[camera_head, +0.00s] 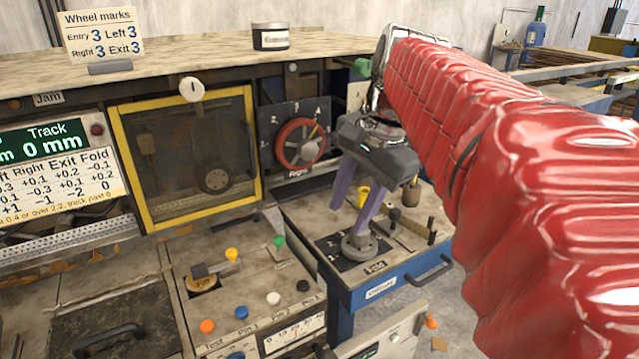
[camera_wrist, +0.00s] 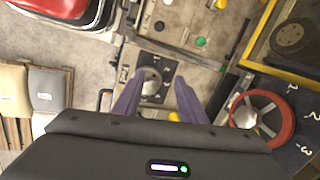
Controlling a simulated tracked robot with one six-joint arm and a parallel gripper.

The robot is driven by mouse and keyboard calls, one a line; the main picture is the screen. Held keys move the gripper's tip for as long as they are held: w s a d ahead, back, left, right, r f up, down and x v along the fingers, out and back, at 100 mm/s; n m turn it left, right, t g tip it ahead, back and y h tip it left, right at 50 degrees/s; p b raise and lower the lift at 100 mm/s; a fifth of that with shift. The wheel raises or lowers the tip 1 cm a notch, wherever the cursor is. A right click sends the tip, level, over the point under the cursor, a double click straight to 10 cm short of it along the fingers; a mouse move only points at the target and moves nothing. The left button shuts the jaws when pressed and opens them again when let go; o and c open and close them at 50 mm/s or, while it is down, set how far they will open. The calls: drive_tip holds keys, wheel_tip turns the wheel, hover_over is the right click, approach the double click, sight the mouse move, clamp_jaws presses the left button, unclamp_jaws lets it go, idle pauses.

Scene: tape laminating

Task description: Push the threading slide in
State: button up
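No part in view carries a readable threading slide label, so I cannot tell for certain which one it is. A green knob (camera_head: 278,241) stands at the back of the control deck, and a yellow knob (camera_head: 231,254) stands beside a slot left of it. My gripper (camera_head: 348,222) is open, its purple fingers pointing down over the right-hand bench. It looks empty. Below it a round metal knob (camera_head: 360,245) sits on a black marked plate; the knob also shows between the fingers in the wrist view (camera_wrist: 148,80). I cannot tell whether the fingers touch it.
A red handwheel (camera_head: 300,143) stands left of my gripper. A yellow-framed window (camera_head: 188,155) is further left. A small yellow cup (camera_head: 363,196) and upright posts stand on the bench, above a blue drawer (camera_head: 390,286) with a handle. Buttons crowd the front deck.

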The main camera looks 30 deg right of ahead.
drive_tip(key=d+r+m+y, duration=0.1)
drive_tip(key=d+r+m, duration=0.4)
drive_tip(key=d, duration=0.4)
wheel_tip(320, 180, up, 3)
drive_tip(key=m+y, duration=0.1)
drive_tip(key=m, duration=0.5)
hover_over(396, 210)
drive_tip(key=s+d, duration=0.4)
drive_tip(key=shift+s+d+f, duration=0.1)
drive_tip(key=shift+s+f, duration=0.1)
drive_tip(key=x, duration=1.3)
drive_tip(key=shift+w+a+f, duration=0.2)
drive_tip(key=shift+a+f, duration=0.1)
clamp_jaws()
